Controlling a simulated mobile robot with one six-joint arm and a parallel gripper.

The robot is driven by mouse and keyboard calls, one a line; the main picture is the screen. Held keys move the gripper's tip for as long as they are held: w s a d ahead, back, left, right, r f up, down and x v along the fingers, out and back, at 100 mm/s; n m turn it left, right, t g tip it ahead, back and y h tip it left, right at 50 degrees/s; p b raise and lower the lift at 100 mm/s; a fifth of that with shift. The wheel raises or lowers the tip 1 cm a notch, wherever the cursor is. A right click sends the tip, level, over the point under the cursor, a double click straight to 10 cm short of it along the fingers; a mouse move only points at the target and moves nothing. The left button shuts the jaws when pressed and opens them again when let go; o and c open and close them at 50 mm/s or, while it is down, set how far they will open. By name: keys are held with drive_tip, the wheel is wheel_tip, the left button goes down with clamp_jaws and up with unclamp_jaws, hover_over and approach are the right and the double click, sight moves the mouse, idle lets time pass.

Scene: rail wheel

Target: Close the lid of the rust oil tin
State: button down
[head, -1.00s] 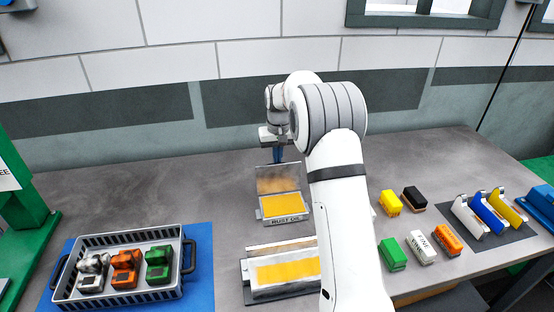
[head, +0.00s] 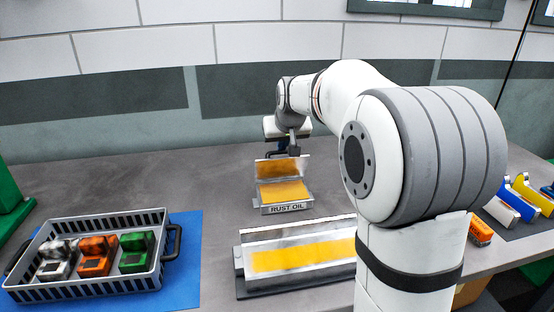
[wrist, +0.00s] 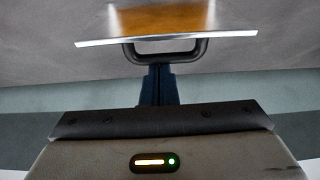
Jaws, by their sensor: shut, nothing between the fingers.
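The rust oil tin (head: 287,209) stands on the bench left of my arm, its name on the front. Its lid (head: 272,169) is open, raised at the back above the yellow inside. In the wrist view the lid (wrist: 158,18) shows an orange-brown patch, a pale edge and a dark loop handle (wrist: 165,52). My gripper (head: 292,152) is behind the lid's top edge. In the wrist view my gripper (wrist: 158,72) has its dark blue fingers shut and empty, with the tips at the handle; I cannot tell whether they touch it.
A long grey tray with a yellow strip (head: 300,259) lies in front of the tin. A grey basket (head: 90,285) with several coloured items stands on a blue mat at left. Blocks and brackets at right are partly hidden by my arm. The bench behind the basket is clear.

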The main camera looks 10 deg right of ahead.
sight(286, 160)
drive_tip(key=s+t+b, duration=0.1)
drive_tip(key=b, duration=0.2)
drive_tip(key=s+f+t+b, duration=0.1)
drive_tip(key=b, duration=0.2)
drive_tip(key=s+t+b, duration=0.1)
drive_tip(key=b, duration=0.2)
drive_tip(key=shift+s+f, duration=0.3)
drive_tip(key=s+t+b, duration=0.1)
drive_tip(key=b, duration=0.1)
drive_tip(key=s+t+b, duration=0.1)
drive_tip(key=b, duration=0.1)
drive_tip(key=shift+f, duration=0.2)
drive_tip(key=s+b, duration=0.1)
drive_tip(key=b, duration=0.2)
drive_tip(key=shift+s+f, duration=0.35)
drive_tip(key=shift+f, duration=0.05)
drive_tip(key=shift+s+f+b, duration=0.6)
drive_tip(key=shift+s+b, duration=0.15)
drive_tip(key=shift+s, duration=0.05)
